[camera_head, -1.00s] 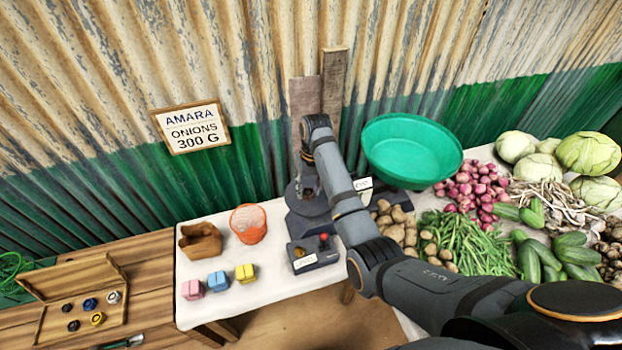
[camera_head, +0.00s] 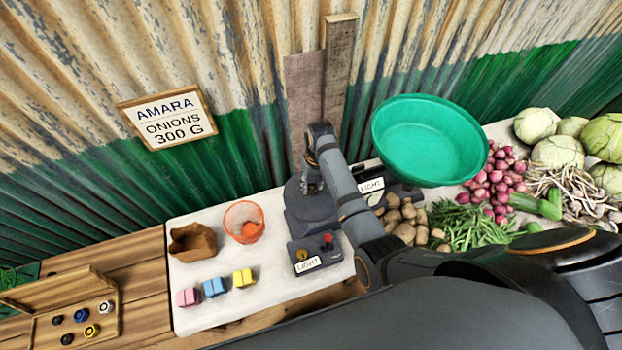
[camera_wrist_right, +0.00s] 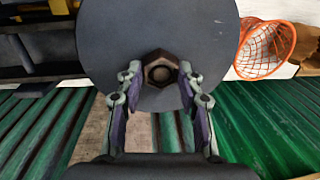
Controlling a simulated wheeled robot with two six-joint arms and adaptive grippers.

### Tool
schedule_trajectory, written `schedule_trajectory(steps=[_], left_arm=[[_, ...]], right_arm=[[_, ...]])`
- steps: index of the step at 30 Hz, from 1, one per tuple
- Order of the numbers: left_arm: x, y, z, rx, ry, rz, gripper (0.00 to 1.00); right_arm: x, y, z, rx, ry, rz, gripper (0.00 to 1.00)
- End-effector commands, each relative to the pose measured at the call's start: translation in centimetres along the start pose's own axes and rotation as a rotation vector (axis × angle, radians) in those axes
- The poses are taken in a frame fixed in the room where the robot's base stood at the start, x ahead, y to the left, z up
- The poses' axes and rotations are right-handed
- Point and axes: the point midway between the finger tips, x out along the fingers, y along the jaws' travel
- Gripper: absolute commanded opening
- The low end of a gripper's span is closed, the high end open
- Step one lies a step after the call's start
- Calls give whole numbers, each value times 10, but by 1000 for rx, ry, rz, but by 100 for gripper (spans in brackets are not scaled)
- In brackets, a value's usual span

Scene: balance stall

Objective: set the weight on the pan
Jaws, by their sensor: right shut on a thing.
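My right gripper (camera_head: 313,186) points down over the dark round pan (camera_head: 297,208) on the left side of the balance. In the right wrist view its fingers (camera_wrist_right: 161,82) are closed around a dark brown hexagonal weight (camera_wrist_right: 161,69). The weight is in front of the grey pan (camera_wrist_right: 160,25), near its edge. I cannot tell whether its base touches the pan. In the head view the weight is mostly hidden by the gripper. A green basin (camera_head: 430,135) is on the right side of the balance. My left gripper is not in view.
To the left are an orange mesh basket (camera_head: 243,222), a brown bag (camera_head: 192,242) and coloured blocks (camera_head: 214,288). Potatoes (camera_head: 405,220) lie to the right. A tray (camera_head: 102,325) holds several small weights.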

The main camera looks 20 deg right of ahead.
Motion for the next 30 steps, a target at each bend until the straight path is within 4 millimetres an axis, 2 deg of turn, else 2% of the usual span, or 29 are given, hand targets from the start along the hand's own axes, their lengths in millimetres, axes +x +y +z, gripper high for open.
schedule_trajectory(steps=[1,3,5,8,13,14,18,24,28,30], left_arm=[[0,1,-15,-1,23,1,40],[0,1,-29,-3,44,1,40],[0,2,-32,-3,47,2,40],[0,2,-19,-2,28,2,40],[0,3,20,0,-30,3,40],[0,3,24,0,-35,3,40],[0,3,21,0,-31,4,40],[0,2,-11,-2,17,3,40],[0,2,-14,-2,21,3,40],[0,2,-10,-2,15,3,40]], right_arm=[[0,0,0,0,-1,-1,0],[0,0,0,0,-1,-1,0],[0,0,0,0,-1,-1,0],[4,0,0,0,0,-1,0],[9,0,0,0,-1,-1,0],[8,0,0,0,-2,-1,41],[8,0,0,0,-1,-1,60],[8,0,0,0,-1,-1,60],[5,0,0,0,0,-1,60],[-3,-1,-1,0,1,-1,60]])
